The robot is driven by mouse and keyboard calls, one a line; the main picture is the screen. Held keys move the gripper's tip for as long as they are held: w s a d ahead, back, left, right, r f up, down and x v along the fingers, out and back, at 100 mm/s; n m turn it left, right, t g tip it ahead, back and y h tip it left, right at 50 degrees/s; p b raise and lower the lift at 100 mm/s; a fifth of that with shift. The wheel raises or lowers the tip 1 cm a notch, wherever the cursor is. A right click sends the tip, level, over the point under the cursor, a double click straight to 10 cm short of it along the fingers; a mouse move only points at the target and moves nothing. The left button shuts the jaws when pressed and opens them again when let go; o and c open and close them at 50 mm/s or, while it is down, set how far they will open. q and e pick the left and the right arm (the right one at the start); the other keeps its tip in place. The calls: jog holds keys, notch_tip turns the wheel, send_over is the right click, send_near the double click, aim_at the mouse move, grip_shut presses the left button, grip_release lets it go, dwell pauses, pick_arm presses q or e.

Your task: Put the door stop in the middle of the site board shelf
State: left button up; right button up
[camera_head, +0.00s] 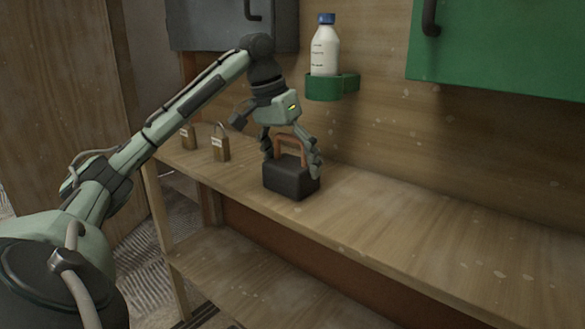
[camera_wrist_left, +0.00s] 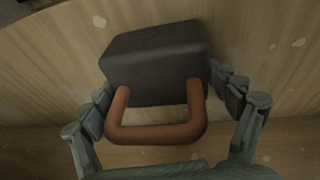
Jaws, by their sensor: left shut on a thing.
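The door stop (camera_head: 291,183) is a black block with a reddish-brown loop handle. It is at the wooden site board shelf (camera_head: 400,220), near its front edge and left of the middle of its visible length. My left gripper (camera_head: 291,158) comes down from above and is shut on the door stop, one finger on each side. I cannot tell whether the block's underside touches the board. In the left wrist view the block (camera_wrist_left: 155,62) looks upright between the fingers (camera_wrist_left: 163,105), its handle towards the palm. My right gripper is not in view.
Two small padlock-like objects (camera_head: 220,148) stand on the board to the left. A white bottle (camera_head: 325,52) sits in a green wall holder (camera_head: 324,88) above the board. A green cabinet (camera_head: 500,45) hangs upper right. The board's right side is clear. A lower shelf (camera_head: 240,275) runs beneath.

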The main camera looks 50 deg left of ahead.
aim_at(285, 137)
pick_arm(q)
jog(key=o, duration=1.6)
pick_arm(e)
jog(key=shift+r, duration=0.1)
pick_arm(q)
jog(key=shift+r, duration=0.1)
jog(key=shift+r, duration=0.25)
jog(key=p+v, duration=0.2)
jog(key=v, duration=0.4)
jog(key=shift+a+r, duration=0.1)
jog(key=shift+r, duration=0.25)
jog(key=p+v, duration=0.1)
jog(key=v, duration=0.3)
jog(key=shift+s+r+p, duration=0.25)
jog(key=shift+r+p, duration=0.05)
jog(key=shift+r, duration=0.1)
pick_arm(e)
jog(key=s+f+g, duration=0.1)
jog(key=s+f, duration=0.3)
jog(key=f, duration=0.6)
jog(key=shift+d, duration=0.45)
